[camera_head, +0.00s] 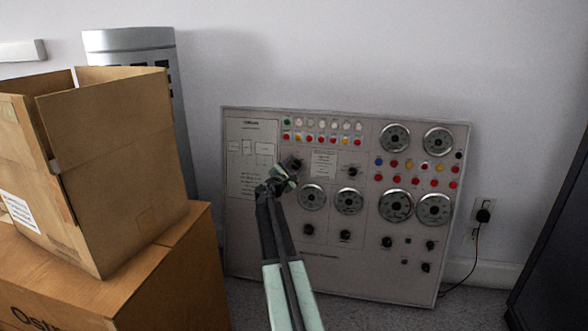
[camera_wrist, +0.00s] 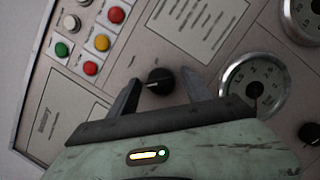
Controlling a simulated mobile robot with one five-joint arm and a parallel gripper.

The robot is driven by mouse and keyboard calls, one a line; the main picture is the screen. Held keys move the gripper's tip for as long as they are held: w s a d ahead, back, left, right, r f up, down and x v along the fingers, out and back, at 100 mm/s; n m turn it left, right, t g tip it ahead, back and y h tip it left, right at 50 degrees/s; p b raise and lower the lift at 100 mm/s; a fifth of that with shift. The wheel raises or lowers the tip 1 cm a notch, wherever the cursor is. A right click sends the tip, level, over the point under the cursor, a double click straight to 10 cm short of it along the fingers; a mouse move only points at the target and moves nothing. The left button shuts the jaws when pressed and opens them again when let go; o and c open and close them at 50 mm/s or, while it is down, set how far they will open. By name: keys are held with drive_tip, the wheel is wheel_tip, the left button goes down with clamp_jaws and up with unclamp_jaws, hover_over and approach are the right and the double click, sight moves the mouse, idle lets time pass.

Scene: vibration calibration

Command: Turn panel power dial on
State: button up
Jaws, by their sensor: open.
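The grey control panel (camera_head: 243,245) leans against the back wall in the head view. My gripper (camera_head: 277,180) is in front of its upper left part. In the wrist view my gripper (camera_wrist: 159,75) is open, with one finger on each side of a black dial (camera_wrist: 158,82). The fingers appear apart from the dial, and I cannot tell whether their tips touch the panel. In the head view this dial (camera_head: 293,162) shows just behind my gripper, partly hidden. No label on it is readable.
Another black knob (camera_head: 352,172) sits to the right, with several round gauges (camera_head: 395,138) and coloured buttons. A wall outlet with a cord (camera_head: 483,216) is at right.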

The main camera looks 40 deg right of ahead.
clamp_jaws()
drive_tip(key=shift+r+m, duration=0.1)
drive_tip(key=shift+m, duration=0.3)
drive_tip(key=m+g+p, duration=0.1)
drive_tip(key=m+p, duration=0.1)
drive_tip(key=m, duration=0.2)
drive_tip(key=shift+r+y, duration=0.15)
drive_tip(key=shift+y, duration=0.15)
drive_tip(key=m+g+y+p, duration=0.1)
drive_tip(key=m+p, duration=0.2)
drive_tip(key=m, duration=0.1)
drive_tip(key=shift+m, duration=0.4)
drive_tip(key=m+y+p, duration=0.1)
drive_tip(key=m+p, duration=0.1)
drive_tip(key=m, duration=0.2)
drive_tip(key=shift+p, duration=0.35)
drive_tip(key=shift+s+d+m+y+p, duration=0.1)
drive_tip(key=shift+m+y+p, duration=0.75)
drive_tip(key=shift+m, duration=1.15)
